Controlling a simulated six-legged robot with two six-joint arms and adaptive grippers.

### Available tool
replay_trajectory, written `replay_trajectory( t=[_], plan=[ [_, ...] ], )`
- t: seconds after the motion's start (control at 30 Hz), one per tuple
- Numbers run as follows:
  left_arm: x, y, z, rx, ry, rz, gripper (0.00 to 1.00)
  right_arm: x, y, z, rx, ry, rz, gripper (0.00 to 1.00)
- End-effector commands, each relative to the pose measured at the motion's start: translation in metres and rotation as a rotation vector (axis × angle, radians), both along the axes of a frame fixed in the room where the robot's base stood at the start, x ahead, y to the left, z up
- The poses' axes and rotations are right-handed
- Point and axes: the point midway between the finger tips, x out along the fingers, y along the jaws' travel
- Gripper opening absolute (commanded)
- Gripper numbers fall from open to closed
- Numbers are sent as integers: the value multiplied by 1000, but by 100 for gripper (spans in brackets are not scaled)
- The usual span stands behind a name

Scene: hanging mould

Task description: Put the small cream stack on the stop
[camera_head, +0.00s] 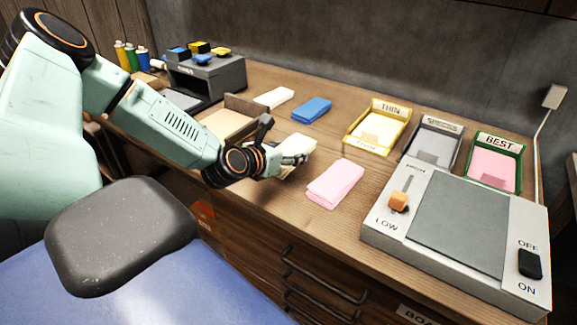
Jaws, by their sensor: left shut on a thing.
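My left gripper (284,158) reaches in from the left over the workbench and is shut on a small cream stack (301,144). The gripper's fingers hide part of the stack. I cannot tell whether the stack touches the bench. Behind my left forearm is a pale wooden board (222,122) with a raised brown edge (245,105), which looks like the stop. My forearm covers part of it. My right gripper is not in view.
A pink stack (335,183) lies right of the gripper. A blue stack (311,110) and a white stack (274,97) lie behind. Yellow (352,142), grey (462,152) and green (519,173) trays stand at right, behind a grey device (417,258) with a slider and switch.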

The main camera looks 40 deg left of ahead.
Motion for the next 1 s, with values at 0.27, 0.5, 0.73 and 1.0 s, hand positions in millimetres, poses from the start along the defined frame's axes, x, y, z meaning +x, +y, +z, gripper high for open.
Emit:
replay_trajectory(
  t=[0.27,0.5,0.73,1.0],
  plan=[
    [0,0,-32,0,1,-1,30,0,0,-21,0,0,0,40],
    [0,0,-30,-1,0,-1,30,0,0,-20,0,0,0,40],
    [0,0,-35,-1,0,-1,30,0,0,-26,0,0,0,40],
    [0,0,-34,0,1,-1,86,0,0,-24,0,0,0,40]
  ],
)
